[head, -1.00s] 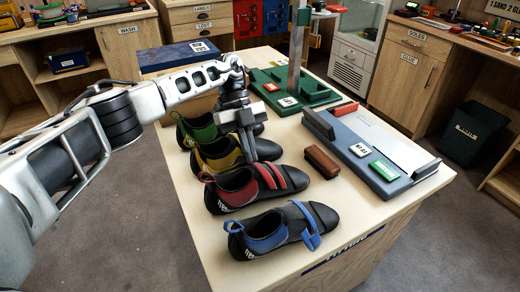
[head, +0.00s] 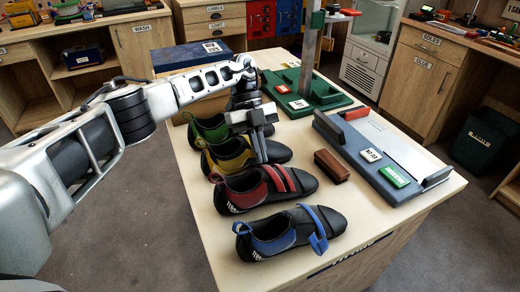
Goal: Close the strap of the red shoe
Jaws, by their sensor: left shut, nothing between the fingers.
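The red shoe (head: 240,190) is black and red and stands third in a row of shoes on the table, toe to the right. Two red straps (head: 280,180) lie across its upper; both look flat, and I cannot tell whether their ends are fastened. My left gripper (head: 260,157) points down, shut and empty, its fingertips by the yellow shoe (head: 228,159), just behind the red shoe's straps. I cannot tell whether it touches either shoe. It covers part of the yellow shoe. My right gripper is out of view.
The green shoe (head: 209,130) is behind the yellow one. A brown brush (head: 331,166) lies right of the red shoe, beside a grey-blue tray (head: 352,150). The table's front left is bare.

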